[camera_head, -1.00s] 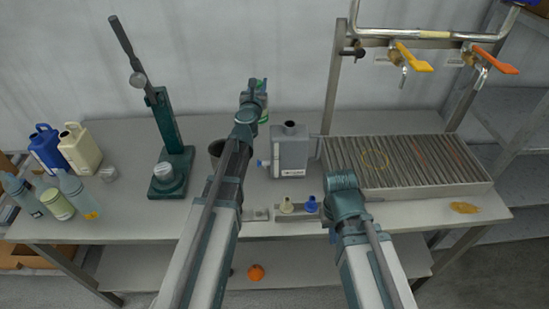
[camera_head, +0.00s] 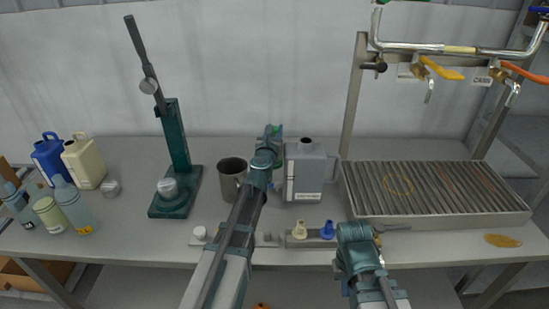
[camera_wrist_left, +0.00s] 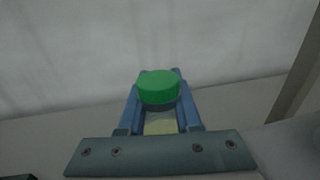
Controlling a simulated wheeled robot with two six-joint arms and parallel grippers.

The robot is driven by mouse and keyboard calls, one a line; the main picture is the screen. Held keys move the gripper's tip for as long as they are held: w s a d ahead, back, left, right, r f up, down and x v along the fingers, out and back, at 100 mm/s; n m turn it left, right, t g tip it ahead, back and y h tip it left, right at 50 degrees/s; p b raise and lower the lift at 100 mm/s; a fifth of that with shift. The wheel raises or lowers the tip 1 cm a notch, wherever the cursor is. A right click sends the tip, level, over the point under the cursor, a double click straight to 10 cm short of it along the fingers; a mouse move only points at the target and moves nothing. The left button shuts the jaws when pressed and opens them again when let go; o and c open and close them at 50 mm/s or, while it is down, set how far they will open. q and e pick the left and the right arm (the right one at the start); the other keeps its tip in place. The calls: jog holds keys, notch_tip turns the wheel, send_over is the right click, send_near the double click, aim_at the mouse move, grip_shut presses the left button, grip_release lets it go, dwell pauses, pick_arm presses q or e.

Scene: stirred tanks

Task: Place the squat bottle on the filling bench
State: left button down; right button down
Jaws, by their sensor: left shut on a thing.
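My left gripper (camera_head: 274,132) reaches out over the back middle of the grey bench (camera_head: 130,232). It is shut on a bottle with a green cap (camera_wrist_left: 158,87), taken to be the squat bottle. In the left wrist view the cap stands upright between the blue fingers, with a pale yellowish strip of the body below it. In the head view my arm hides most of the bottle, and its base does not show. I cannot tell whether it touches the bench. My right gripper (camera_head: 346,287) is low at the bench's front, its fingers mostly hidden.
A grey jug (camera_head: 305,174) stands just right of my left gripper, and a metal mug (camera_head: 231,178) just left. A slatted grate (camera_head: 430,187) under valves fills the right. A green lever press (camera_head: 175,165) and several bottles and jugs stand left.

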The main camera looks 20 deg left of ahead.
pick_arm(q)
jog(key=shift+f+b, duration=2.55)
jog(key=shift+f, duration=0.75)
jog(key=shift+f, duration=0.15)
jog(key=c, duration=0.6)
grip_release()
jog(key=shift+r, duration=0.25)
jog(key=shift+s, duration=0.25)
jog(key=s+d, duration=0.1)
jog(key=s, duration=1)
jog(key=shift+s+d, duration=0.25)
